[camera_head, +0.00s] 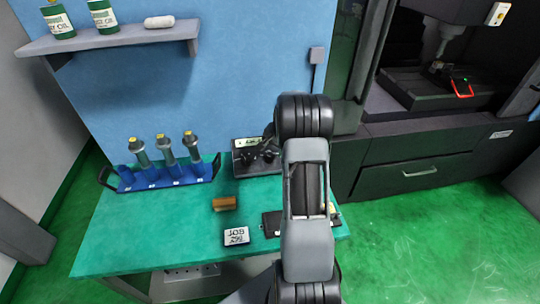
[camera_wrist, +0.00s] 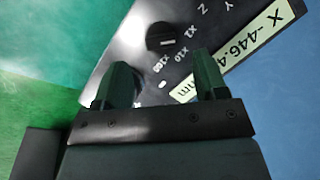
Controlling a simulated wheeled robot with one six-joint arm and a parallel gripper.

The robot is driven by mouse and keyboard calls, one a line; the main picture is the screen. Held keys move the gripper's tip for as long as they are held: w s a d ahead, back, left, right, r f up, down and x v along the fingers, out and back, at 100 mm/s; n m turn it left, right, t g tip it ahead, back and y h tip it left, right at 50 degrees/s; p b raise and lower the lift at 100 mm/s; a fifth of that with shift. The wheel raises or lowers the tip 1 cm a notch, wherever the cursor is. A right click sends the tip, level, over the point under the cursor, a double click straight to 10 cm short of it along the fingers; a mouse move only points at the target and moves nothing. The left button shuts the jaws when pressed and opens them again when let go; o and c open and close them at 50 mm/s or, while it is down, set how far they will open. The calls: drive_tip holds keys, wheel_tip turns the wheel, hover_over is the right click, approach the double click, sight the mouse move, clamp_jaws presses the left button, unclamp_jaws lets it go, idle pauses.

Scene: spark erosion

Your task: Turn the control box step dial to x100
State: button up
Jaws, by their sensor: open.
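The control box (camera_head: 241,168) stands at the back of the green bench, partly hidden by my arm in the head view. In the wrist view its dark panel (camera_wrist: 130,45) shows a pale display reading X -446.4, cut off by a finger. The step dial (camera_wrist: 160,38) is a round black knob with x1, x10 and x100 printed beside it; its setting is too small to tell. My gripper (camera_wrist: 163,62) is open above the panel, its two fingers apart and empty. The dial shows beyond the fingertips, between their lines. Contact with the panel cannot be told.
A blue rack (camera_head: 165,182) of tool holders stands left of the box. A shelf (camera_head: 110,40) with cans hangs above left. The machine (camera_head: 420,150) stands right.

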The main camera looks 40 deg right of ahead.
sight(270, 157)
drive_tip(key=shift+p+x, duration=0.55)
drive_tip(key=shift+x, duration=2.35)
drive_tip(key=c, duration=0.9)
